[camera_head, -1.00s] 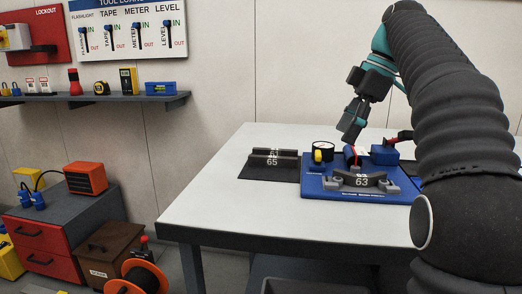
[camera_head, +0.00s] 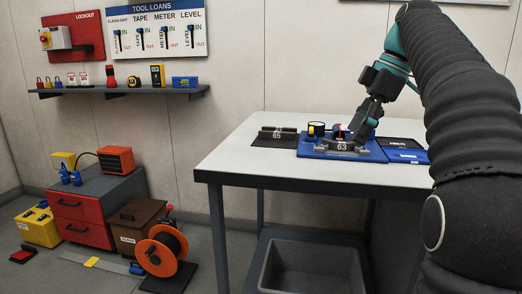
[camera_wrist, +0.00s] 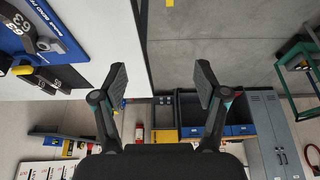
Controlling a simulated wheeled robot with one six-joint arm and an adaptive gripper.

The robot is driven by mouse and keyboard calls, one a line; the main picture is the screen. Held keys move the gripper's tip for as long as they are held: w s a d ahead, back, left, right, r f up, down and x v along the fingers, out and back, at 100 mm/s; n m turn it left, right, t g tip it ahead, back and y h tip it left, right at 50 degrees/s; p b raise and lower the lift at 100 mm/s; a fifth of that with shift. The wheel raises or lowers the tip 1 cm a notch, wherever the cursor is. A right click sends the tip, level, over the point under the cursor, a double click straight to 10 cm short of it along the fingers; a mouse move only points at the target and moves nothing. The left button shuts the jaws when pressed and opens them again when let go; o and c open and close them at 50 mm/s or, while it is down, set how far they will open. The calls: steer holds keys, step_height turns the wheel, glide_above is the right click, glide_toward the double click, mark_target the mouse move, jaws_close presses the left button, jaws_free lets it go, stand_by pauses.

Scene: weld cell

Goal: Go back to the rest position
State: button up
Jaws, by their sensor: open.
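My gripper (camera_wrist: 160,85) is open and empty in the wrist view, its two fingers well apart with the floor and a wall shelf beyond them.
The blue board (camera_head: 312,153) carries a grey part marked 63 (camera_head: 341,147); a part marked 65 (camera_head: 277,133) sits left of it. A grey bin (camera_head: 311,266) stands under the table. An orange cable reel (camera_head: 160,250) and red-drawer cabinet (camera_head: 85,222) stand left.

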steer(key=s+a+f+m+t+h, duration=0.2)
steer(key=s+f+m, duration=0.5)
steer(key=s+f, duration=0.4)
steer(key=s+a+f+m+t+h, duration=0.2)
steer(key=s+f+m, duration=0.6)
steer(key=s+f, duration=0.4)
step_height(320, 180, down, 5)
steer(key=shift+a+f+m+t, duration=0.1)
steer(key=shift+a+m+t, duration=0.05)
steer(key=shift+m+t, duration=0.15)
